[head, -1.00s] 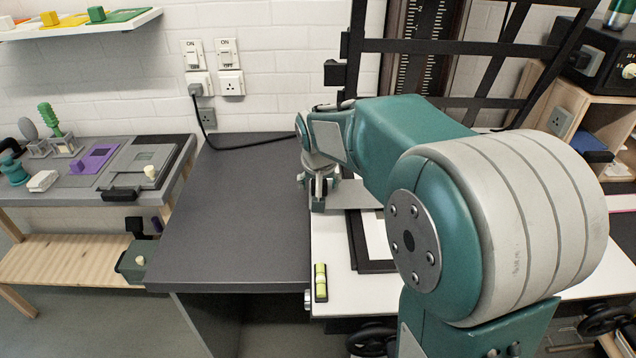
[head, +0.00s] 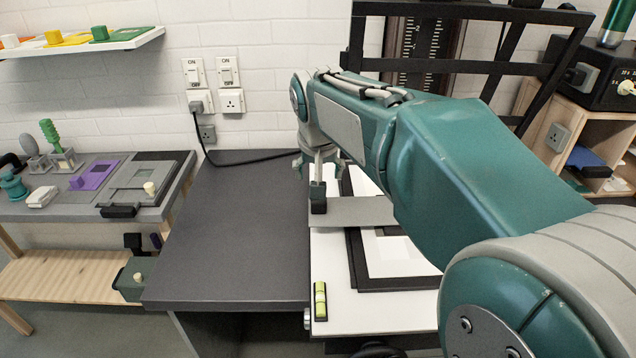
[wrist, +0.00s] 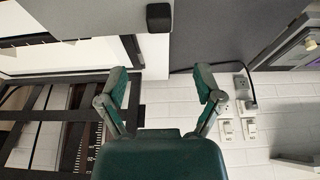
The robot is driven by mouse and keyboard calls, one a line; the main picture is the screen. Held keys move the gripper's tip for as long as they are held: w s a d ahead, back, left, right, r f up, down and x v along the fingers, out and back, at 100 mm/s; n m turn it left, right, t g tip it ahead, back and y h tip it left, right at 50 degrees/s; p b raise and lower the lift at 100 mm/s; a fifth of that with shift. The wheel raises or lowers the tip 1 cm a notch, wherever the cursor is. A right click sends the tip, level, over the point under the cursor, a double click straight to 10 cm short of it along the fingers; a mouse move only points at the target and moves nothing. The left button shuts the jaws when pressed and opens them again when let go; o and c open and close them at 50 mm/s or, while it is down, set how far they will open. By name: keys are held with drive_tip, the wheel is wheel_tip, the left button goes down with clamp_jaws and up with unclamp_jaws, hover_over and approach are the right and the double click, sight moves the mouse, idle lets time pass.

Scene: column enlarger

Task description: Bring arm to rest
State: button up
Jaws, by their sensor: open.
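My arm reaches forward from the right side of the head view, over the white baseboard (head: 335,262) of the enlarger. My gripper (head: 318,195) points down above the left edge of that board. It is partly hidden behind my own arm links there. In the wrist view my gripper (wrist: 163,90) shows two green fingers spread wide apart, with nothing between them. A black-framed easel (head: 357,262) with a white middle lies on the board, partly covered by my arm.
A dark grey worktop (head: 235,240) is bare to the left. A spirit level (head: 320,300) lies on the board's front left. The black enlarger frame (head: 450,66) stands behind my arm. A wooden shelf unit (head: 540,100) is at right. Wall sockets (head: 231,102) carry a black cable.

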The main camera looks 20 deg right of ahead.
drive_tip(key=shift+r, duration=0.2)
drive_tip(key=shift+s, duration=0.1)
drive_tip(key=s+a+f+n, duration=0.1)
drive_tip(key=s+f, duration=0.2)
drive_tip(key=s, duration=0.8)
drive_tip(key=s+a+f+n+t+y, duration=0.1)
drive_tip(key=s+a+f+n, duration=0.1)
drive_tip(key=s, duration=0.8)
drive_tip(key=shift+s+a+f+n, duration=0.3)
drive_tip(key=shift+s+f, duration=0.05)
drive_tip(key=shift+f, duration=0.5)
idle(1.4)
